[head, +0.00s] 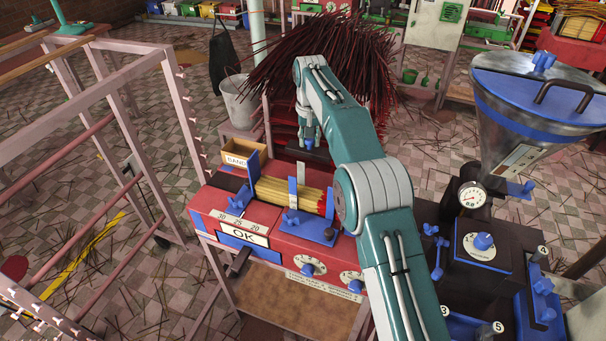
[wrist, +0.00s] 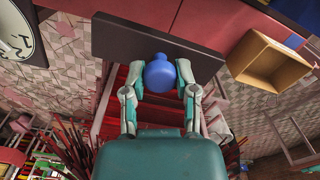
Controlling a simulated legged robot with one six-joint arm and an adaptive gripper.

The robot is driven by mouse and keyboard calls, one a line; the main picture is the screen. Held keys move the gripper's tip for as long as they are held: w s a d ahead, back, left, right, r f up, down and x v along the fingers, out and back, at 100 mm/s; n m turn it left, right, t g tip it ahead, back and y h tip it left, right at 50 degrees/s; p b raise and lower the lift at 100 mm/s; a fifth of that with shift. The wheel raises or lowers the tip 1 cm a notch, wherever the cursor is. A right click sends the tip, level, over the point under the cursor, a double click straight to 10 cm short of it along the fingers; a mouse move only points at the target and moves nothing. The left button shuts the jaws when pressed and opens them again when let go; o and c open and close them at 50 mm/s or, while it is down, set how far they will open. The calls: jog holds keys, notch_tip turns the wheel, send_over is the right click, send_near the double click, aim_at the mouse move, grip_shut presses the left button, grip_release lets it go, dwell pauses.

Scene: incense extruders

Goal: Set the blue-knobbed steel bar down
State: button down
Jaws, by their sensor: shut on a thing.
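The steel bar is a flat dark plate (wrist: 120,38) with a round blue knob (wrist: 160,76) on it. In the wrist view the two fingers of my gripper (wrist: 160,68) are closed on either side of the knob, and the bar lies across beyond the fingertips. In the head view my gripper (head: 308,132) points down beyond the red machine, with the dark bar (head: 314,154) just under it. Whether the bar touches anything beneath is hard to tell.
A wooden box labelled BAND (head: 236,160) stands left of the bar. A cradle of yellow sticks (head: 275,192) with blue end plates sits on the red machine (head: 215,205). A heap of dark red sticks (head: 335,60) rises behind my gripper. A metal hopper (head: 535,95) stands right.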

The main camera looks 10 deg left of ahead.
aim_at(305, 153)
jog(key=f, duration=0.2)
jog(key=a+f, duration=0.1)
jog(key=f, duration=0.2)
jog(key=shift+a, duration=0.15)
jog(key=shift+d+f, duration=0.4)
jog(key=shift+d, duration=0.1)
jog(key=f, duration=0.3)
jog(key=shift+d, duration=0.35)
jog(key=shift+a+f, duration=0.15)
jog(key=shift+f, duration=0.1)
jog(key=shift+a, duration=0.2)
jog(key=shift+c, duration=2)
grip_release()
jog(key=shift+a+f, duration=0.1)
jog(key=shift+a, duration=0.1)
jog(key=shift+d, duration=0.45)
jog(key=r, duration=1.2)
jog(key=shift+a, duration=0.25)
